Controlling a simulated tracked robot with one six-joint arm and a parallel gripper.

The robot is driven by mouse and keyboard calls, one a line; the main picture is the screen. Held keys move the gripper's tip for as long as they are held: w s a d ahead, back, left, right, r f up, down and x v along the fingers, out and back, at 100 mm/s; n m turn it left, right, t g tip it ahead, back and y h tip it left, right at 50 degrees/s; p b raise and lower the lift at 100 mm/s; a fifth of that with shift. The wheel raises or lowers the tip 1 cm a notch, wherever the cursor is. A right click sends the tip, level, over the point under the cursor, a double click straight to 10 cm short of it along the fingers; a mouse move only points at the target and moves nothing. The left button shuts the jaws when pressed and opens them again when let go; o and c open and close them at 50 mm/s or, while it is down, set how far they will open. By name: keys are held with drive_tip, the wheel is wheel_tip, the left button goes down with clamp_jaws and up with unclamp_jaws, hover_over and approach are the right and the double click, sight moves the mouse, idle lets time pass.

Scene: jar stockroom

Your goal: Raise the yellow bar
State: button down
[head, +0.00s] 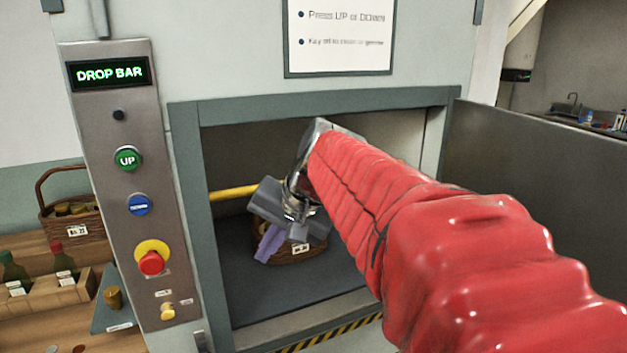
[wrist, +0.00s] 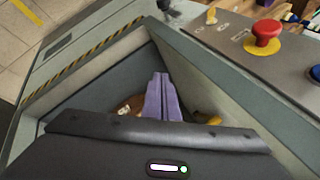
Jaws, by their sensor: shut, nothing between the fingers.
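The yellow bar (head: 233,192) runs level across the inside of the hatch opening. Its right part is hidden behind my arm, and a bit of yellow (wrist: 214,120) shows in the wrist view. My gripper (head: 268,246) is inside the opening, in front of and below the bar, with its purple fingers closed together and empty; they also show in the wrist view (wrist: 161,80). The steel panel (head: 135,230) left of the opening has a lit "DROP BAR" display (head: 109,73), a green UP button (head: 127,159) and a blue button (head: 139,205) below it.
A wicker basket (head: 290,252) with a label sits in the opening behind my fingers. A red stop knob (head: 151,262) on a yellow ring juts from the panel. The hatch frame (head: 187,220) surrounds my arm. An open door (head: 540,180) stands at right.

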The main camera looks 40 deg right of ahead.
drive_tip(key=s+a+f+n+h, duration=0.2)
drive_tip(key=s+a+f+n, duration=0.7)
drive_tip(key=s, duration=0.5)
wheel_tip(320, 180, down, 2)
drive_tip(key=shift+s+a+f, duration=0.1)
drive_tip(key=shift+s+a, duration=0.3)
drive_tip(key=shift+a, duration=0.25)
